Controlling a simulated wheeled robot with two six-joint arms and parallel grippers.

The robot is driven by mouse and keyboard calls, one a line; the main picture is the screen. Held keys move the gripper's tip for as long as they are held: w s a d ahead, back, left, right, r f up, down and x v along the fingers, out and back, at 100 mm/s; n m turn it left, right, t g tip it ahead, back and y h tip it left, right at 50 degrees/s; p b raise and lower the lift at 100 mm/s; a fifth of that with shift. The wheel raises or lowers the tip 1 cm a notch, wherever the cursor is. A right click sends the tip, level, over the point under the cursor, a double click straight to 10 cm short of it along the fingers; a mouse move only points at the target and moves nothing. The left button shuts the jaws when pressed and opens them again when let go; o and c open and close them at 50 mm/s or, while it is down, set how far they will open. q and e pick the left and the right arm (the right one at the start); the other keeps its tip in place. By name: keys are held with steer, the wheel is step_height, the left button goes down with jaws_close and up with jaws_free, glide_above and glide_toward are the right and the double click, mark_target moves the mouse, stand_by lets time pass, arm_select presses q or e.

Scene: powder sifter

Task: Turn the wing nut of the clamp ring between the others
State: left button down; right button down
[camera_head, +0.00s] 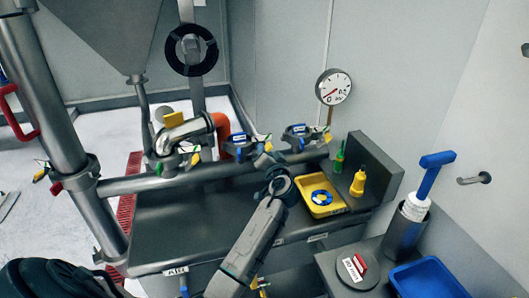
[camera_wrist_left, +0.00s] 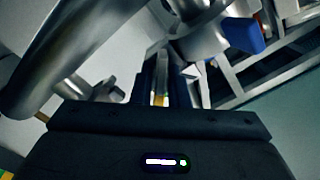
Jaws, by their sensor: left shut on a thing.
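Three clamp rings sit in a row along the pipework in the head view: the left one (camera_head: 174,160) by the steel elbow, the middle one (camera_head: 238,147) with a blue part, and the right one (camera_head: 297,137), also with a blue part. My left gripper (camera_head: 263,158) is at the right side of the middle clamp ring. In the left wrist view its fingers (camera_wrist_left: 163,92) are shut on a small part with a yellow patch between them, which appears to be the middle ring's wing nut. The fingers hide most of it. My right gripper is not in view.
A yellow tray (camera_head: 333,210) with a blue ring (camera_head: 321,198), a yellow bottle (camera_head: 358,183) and a green bottle (camera_head: 339,160) stand to the right. A pressure gauge (camera_head: 333,86) is behind. The bench's left part is clear.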

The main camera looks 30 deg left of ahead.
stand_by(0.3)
arm_select(q)
steer(key=c, duration=1.5)
jaws_free()
steer(key=shift+d, duration=0.1)
steer(key=shift+c, duration=0.2)
steer(key=shift+d, duration=0.1)
steer(key=shift+s+d+f, duration=0.15)
steer(key=shift+s+d, duration=0.1)
steer(key=b+v, duration=0.3)
steer(key=v, duration=0.7)
steer(key=shift+b, duration=0.4)
